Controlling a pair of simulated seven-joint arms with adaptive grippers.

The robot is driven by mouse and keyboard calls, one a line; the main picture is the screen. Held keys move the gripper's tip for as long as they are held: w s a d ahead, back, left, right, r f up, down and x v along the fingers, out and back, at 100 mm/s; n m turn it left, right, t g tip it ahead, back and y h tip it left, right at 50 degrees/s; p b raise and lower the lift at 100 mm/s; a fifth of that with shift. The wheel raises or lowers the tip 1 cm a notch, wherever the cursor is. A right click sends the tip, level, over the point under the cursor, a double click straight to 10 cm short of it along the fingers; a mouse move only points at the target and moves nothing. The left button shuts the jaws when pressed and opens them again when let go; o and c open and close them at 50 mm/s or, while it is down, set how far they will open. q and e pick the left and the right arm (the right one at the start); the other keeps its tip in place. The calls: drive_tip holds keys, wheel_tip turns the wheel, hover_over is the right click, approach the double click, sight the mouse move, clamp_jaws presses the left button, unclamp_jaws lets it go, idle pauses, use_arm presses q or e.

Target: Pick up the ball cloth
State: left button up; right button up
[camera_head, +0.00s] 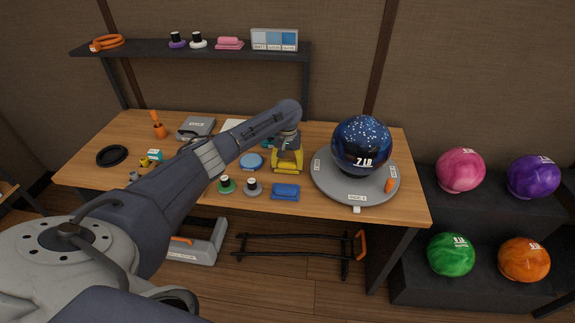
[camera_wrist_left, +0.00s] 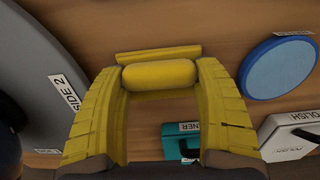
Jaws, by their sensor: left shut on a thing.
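My left gripper (camera_head: 287,163) is over the middle of the wooden table, left of the turntable. In the left wrist view its two yellow ridged fingers are shut on a padded yellow bundle, the ball cloth (camera_wrist_left: 160,73). The cloth lies across between the fingertips, with a flat yellow strip along its far side. The fingers and cloth are alike in colour, so they blend together in the head view. I cannot tell whether the cloth still touches the table. My right gripper is not in view.
A dark blue speckled ball (camera_head: 361,143) sits on the grey turntable (camera_head: 334,190) at right. A rack of coloured balls stands right.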

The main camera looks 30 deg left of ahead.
use_arm(q)
wheel_tip(320, 180, up, 20)
idle(0.6)
